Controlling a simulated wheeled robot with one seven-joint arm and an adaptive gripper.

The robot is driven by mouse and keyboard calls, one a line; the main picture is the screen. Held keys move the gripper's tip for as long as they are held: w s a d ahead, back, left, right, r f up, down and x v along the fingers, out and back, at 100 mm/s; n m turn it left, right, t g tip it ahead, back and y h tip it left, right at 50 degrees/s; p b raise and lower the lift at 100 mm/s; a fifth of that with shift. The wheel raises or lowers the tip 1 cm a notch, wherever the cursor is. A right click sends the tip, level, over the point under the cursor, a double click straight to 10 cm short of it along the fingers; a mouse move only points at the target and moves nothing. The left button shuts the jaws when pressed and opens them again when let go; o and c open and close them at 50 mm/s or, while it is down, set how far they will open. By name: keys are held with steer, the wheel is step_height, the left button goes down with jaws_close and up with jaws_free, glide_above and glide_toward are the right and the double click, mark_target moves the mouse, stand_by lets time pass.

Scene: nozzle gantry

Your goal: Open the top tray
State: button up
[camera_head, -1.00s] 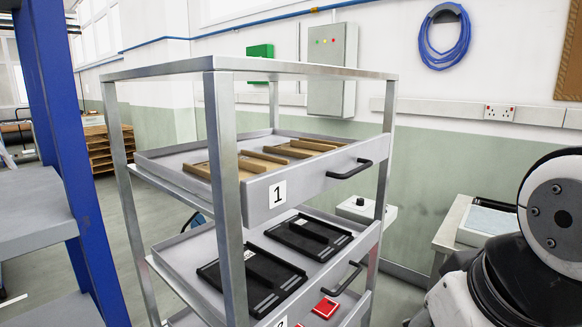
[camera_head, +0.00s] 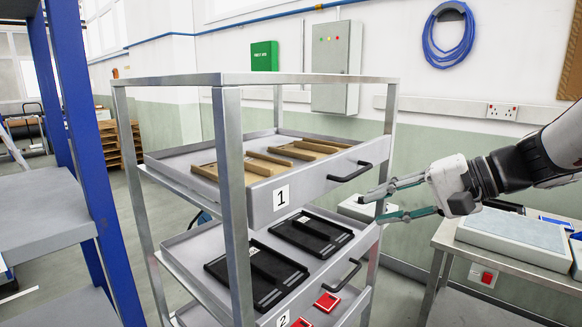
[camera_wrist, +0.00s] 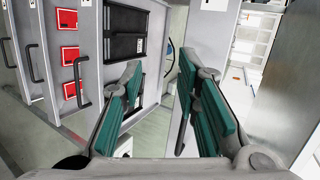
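The top tray (camera_head: 310,193) is a grey drawer labelled 1 in a metal rack, with tan wooden pieces inside. It looks shut in the rack. Its black bar handle (camera_head: 350,171) is on the front face. My gripper (camera_head: 378,205) is open and empty, with teal finger pads, just right of and a little below that handle, apart from it.
The second tray (camera_head: 345,225) below holds black trays and has its own handle (camera_head: 343,275). Red pieces (camera_head: 327,301) lie lower down. A rack post (camera_head: 388,130) stands near my fingers. A bench (camera_head: 450,245) is at right; a blue frame (camera_head: 85,150) at left.

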mark_target(362, 173)
steer(key=w+d+r+m+t, duration=0.3)
steer(key=w+d+t, duration=0.3)
steer(key=d, duration=0.4)
steer(key=shift+g+y, duration=0.4)
steer(key=shift+g, duration=0.2)
steer(key=p+x, duration=0.1)
steer(key=x, duration=0.6)
steer(key=p+x, duration=0.2)
steer(key=x, duration=0.5)
steer(key=shift+w+f, duration=0.2)
steer(key=shift+w, duration=0.2)
jaws_close()
